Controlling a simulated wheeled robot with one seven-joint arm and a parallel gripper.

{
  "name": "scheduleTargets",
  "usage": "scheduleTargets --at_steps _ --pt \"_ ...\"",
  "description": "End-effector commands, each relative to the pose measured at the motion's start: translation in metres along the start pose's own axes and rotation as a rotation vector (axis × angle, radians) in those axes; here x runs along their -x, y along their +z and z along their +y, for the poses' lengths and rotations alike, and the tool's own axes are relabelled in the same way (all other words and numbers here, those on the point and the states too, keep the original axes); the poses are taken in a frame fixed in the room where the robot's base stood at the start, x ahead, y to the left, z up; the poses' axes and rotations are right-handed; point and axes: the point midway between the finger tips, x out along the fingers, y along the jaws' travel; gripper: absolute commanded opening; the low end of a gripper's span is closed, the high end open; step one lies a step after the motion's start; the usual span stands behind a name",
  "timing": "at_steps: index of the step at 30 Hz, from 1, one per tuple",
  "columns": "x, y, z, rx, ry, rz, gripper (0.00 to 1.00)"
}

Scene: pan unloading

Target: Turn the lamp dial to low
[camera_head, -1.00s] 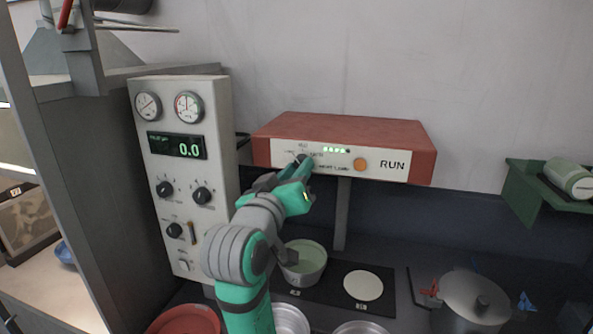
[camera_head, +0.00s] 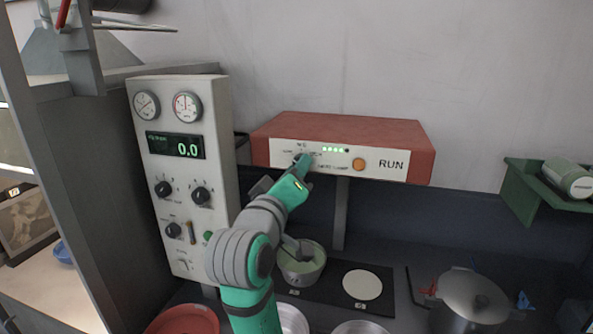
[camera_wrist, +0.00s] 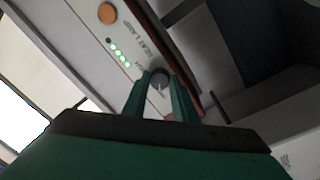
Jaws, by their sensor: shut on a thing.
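The heat lamp (camera_head: 280,128) is a red box with a white front panel, standing on a grey post. In the wrist view its panel (camera_wrist: 106,50) reads "HEAT LAMP" and has a row of green lights. The lamp dial (camera_wrist: 159,78) is a dark round knob with a pale pointer line. My gripper (camera_wrist: 160,98) is shut on the dial, one green finger on each side. In the head view my gripper (camera_head: 302,164) reaches the left part of the panel and hides most of the dial. I cannot read which setting the pointer faces.
An orange button (camera_head: 359,164) sits right of the dial beside the word RUN. A control box (camera_head: 215,150) with gauges and knobs stands at the left. A pot (camera_head: 303,272) sits below the lamp, next to a pale round disc (camera_head: 362,285). A green shelf (camera_head: 522,190) is at the right.

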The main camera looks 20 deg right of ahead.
Motion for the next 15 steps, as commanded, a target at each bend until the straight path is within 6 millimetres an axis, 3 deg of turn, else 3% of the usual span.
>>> scheduleTargets --at_steps 5,6,7,15 --pt "0.0005 -0.0012 0.0005 0.000 0.001 0.003 0.03" --pt "0.0005 -0.0013 0.0005 0.000 0.001 0.003 0.34" --pt "0.0005 -0.0012 0.0005 0.000 0.001 0.003 0.42" --pt "0.0003 -0.0005 0.0001 -0.001 0.000 0.001 0.44"
